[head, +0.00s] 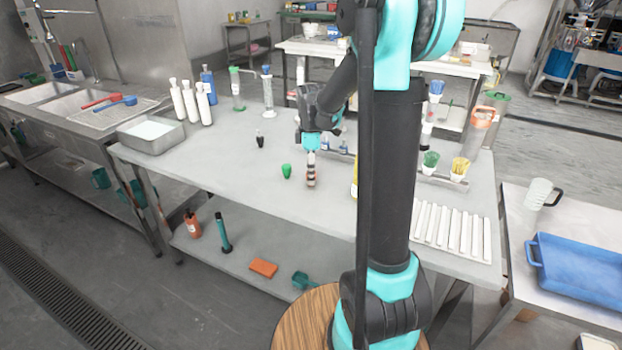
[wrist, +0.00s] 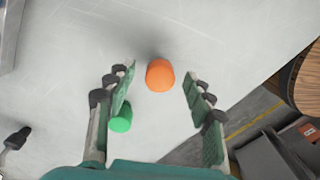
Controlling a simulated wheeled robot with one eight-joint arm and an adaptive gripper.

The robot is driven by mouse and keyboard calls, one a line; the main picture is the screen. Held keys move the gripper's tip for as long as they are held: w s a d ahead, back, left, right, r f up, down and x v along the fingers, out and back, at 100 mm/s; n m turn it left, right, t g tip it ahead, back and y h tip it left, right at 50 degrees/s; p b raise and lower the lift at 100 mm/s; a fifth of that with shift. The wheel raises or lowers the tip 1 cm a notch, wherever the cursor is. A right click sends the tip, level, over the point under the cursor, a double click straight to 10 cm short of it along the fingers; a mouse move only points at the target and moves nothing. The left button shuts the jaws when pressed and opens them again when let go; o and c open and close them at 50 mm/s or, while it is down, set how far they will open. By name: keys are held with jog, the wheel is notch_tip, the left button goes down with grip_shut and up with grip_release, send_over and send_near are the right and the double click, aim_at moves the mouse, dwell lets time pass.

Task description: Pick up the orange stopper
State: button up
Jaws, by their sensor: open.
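The orange stopper (wrist: 160,75) stands on the grey table between my fingertips in the wrist view, with a gap on each side. My gripper (wrist: 159,71) is open and points down over it. In the head view my gripper (head: 311,176) is low over the table, and the orange stopper cannot be made out clearly behind its fingers. A green stopper (wrist: 121,117) lies close beside my left finger in the wrist view; it also shows in the head view (head: 286,171), just left of my gripper.
A small black object (head: 260,141) stands farther left on the table. White bottles (head: 191,102) and a metal tray (head: 152,132) are at the back left. White strips (head: 450,228) lie at the right.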

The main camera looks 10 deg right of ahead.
jog(key=shift+c, duration=0.4)
jog(key=c, duration=1)
jog(key=shift+o, duration=0.2)
jog(key=shift+r, duration=0.15)
